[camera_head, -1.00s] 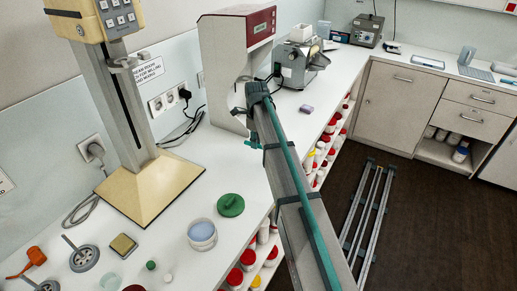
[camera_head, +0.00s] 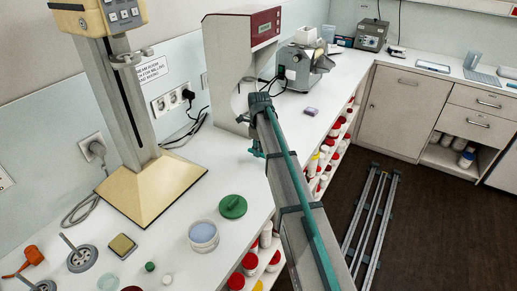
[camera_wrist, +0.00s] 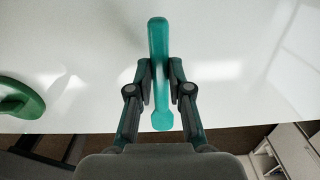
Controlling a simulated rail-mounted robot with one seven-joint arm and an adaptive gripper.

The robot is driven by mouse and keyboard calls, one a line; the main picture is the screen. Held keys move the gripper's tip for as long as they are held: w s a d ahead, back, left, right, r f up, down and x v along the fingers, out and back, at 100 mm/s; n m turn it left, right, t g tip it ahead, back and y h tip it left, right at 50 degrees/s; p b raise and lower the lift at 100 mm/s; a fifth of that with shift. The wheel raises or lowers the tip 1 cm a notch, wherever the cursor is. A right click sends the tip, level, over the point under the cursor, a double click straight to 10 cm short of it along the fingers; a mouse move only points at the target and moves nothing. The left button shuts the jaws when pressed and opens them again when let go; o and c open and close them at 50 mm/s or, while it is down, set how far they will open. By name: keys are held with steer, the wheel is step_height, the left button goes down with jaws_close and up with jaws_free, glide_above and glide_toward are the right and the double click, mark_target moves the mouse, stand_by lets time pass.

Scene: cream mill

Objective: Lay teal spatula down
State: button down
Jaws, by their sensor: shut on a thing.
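I cannot tell whether the spatula touches the counter. In the head view my gripper (camera_head: 257,151) is small, at the end of my arm, over the counter near its front edge. The spatula cannot be told apart from the teal gripper parts there.
A green lid (camera_head: 232,207) lies on the counter; it also shows at the left in the wrist view (camera_wrist: 18,98). A white and red machine (camera_head: 228,70) stands behind. Bottles fill the shelf below the counter edge.

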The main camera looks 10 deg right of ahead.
steer(key=shift+f, duration=0.9)
stand_by(0.8)
steer(key=c, duration=1)
jaws_free()
steer(key=shift+r, duration=0.15)
